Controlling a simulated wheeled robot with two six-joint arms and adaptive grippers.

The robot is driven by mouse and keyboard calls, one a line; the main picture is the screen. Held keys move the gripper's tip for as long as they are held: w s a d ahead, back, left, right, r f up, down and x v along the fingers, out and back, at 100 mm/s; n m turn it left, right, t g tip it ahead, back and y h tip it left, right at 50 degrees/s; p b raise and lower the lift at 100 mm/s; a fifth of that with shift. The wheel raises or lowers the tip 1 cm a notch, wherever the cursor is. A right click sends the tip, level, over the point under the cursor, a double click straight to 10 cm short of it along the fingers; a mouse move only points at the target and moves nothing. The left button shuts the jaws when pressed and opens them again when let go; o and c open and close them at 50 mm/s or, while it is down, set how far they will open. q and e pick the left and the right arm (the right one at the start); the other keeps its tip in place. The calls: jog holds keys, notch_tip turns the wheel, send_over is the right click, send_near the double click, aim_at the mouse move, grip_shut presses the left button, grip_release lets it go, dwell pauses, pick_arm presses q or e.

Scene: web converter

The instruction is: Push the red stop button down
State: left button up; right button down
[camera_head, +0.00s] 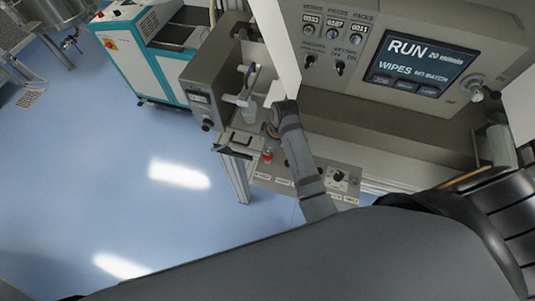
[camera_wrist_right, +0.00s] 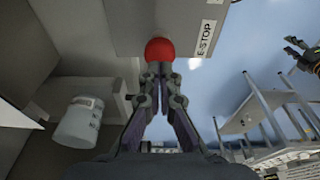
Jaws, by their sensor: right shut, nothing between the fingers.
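The red stop button (camera_head: 267,155) sits on the low control panel in the head view. In the right wrist view the red button (camera_wrist_right: 160,48) is a round knob beside a white E-STOP label (camera_wrist_right: 207,37). My right gripper (camera_head: 269,131) is shut and empty, just above the button in the head picture. In the wrist view its closed fingertips (camera_wrist_right: 159,69) point at the button and meet its lower edge in the picture. I cannot tell whether they touch it.
The low panel (camera_head: 346,198) has other knobs and labels beside the button. A grey housing (camera_head: 208,82) stands left of my right arm. The large panel with a RUN screen (camera_head: 423,63) is at upper right. Blue floor (camera_head: 120,200) is open at left.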

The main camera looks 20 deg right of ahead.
jog(key=shift+f, duration=0.15)
jog(key=shift+f+b, duration=0.5)
jog(key=shift+f, duration=0.85)
notch_tip(320, 180, up, 3)
jog(key=shift+r+p, duration=0.1)
jog(key=shift+p, duration=1.1)
jog(key=shift+w+r, duration=0.1)
jog(key=shift+r, duration=2.35)
